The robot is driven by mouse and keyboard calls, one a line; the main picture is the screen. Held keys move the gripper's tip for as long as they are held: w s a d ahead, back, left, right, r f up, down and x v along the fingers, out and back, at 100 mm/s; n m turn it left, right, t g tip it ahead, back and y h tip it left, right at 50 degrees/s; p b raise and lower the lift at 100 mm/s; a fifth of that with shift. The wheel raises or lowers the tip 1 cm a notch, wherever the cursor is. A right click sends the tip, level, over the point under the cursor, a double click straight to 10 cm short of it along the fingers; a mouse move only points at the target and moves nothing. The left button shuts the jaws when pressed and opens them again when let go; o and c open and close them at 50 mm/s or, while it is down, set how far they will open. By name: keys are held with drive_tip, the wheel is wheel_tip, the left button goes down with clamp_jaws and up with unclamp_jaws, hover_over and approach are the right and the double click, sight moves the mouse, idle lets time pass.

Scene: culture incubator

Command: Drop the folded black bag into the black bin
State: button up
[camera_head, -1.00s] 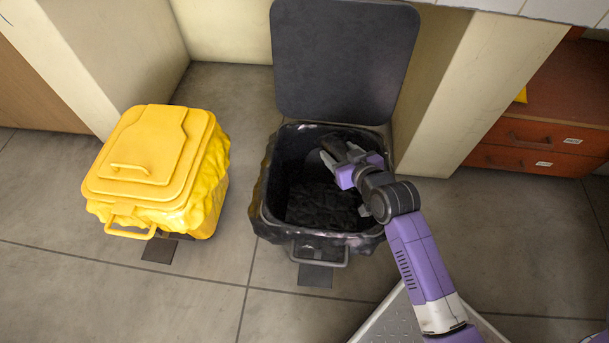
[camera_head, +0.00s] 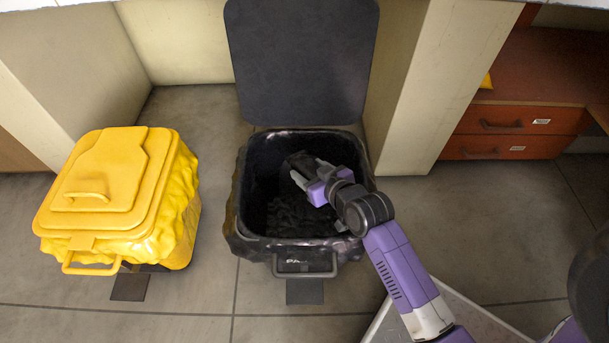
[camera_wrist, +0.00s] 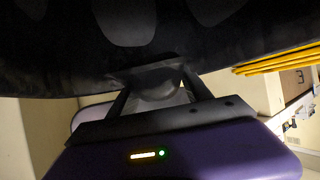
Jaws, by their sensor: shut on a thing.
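The black bin (camera_head: 240,215) stands open on the floor in the head view, its lid (camera_head: 300,60) raised upright behind it. A dark liner hangs over its rim. My gripper (camera_head: 309,170) is over the bin's mouth, inside the outline of the rim. It is shut on the folded black bag (camera_head: 298,159), which is hard to tell from the dark interior. In the wrist view the gripper's fingers (camera_wrist: 163,85) meet a large black mass, the bag (camera_wrist: 60,55), which fills the top. How far the bag hangs into the bin cannot be told.
A closed yellow bin (camera_head: 120,190) stands to the left of the black bin. A pale pillar (camera_head: 430,90) rises at the right behind it, beside a red-brown drawer cabinet (camera_head: 520,120). Bare tiled floor lies between the two bins and in front.

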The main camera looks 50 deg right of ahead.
drive_tip(key=o, duration=1.5)
drive_tip(key=shift+c, duration=0.2)
drive_tip(key=shift+r, duration=0.1)
drive_tip(key=p+v, duration=0.3)
drive_tip(key=v, duration=0.4)
drive_tip(key=shift+s+a+r, duration=0.15)
drive_tip(key=shift+s+r, duration=0.05)
drive_tip(key=shift+s, duration=0.15)
